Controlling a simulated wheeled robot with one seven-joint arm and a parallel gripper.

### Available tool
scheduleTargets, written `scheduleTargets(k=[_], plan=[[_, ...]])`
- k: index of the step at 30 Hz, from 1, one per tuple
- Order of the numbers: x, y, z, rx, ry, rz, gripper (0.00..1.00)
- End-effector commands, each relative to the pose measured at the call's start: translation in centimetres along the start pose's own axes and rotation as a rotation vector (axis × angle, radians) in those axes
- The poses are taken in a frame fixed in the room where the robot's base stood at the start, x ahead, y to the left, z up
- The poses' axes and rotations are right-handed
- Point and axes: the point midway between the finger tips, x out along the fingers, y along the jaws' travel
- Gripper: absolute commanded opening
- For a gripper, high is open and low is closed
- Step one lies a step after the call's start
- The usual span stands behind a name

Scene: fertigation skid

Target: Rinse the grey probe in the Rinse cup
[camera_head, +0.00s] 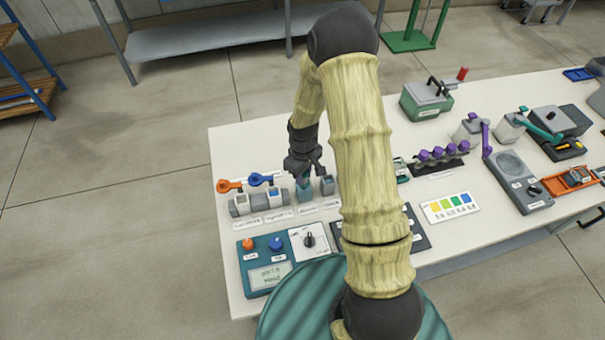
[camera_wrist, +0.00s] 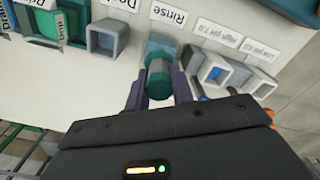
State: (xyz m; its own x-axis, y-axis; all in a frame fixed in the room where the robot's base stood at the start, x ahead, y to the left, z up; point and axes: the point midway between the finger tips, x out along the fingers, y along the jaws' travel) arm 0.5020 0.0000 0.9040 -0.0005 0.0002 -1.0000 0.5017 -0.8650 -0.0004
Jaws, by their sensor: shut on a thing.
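My gripper (camera_head: 304,178) is over the row of cups at the left end of the bench. In the wrist view my gripper (camera_wrist: 158,88) is shut on the probe (camera_wrist: 158,80), which shows as a teal cylinder with a greyish end.
The high pH cup (camera_wrist: 211,72) and low pH cup (camera_wrist: 259,84) stand on the Rinse cup's other side. Orange (camera_head: 230,185) and blue (camera_head: 261,179) handled items are behind them. A teal meter (camera_head: 266,275) is in front. A purple-topped rack (camera_head: 438,160) stands farther right.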

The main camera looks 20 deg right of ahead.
Motion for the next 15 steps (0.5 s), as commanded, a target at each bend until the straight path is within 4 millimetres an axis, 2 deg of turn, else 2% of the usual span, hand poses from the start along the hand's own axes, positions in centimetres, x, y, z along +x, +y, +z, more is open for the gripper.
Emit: scheduleTargets(k=[15], plan=[[-3.5, 0.0, 0.0, 0.0, 0.0, 0.0, 0.0]])
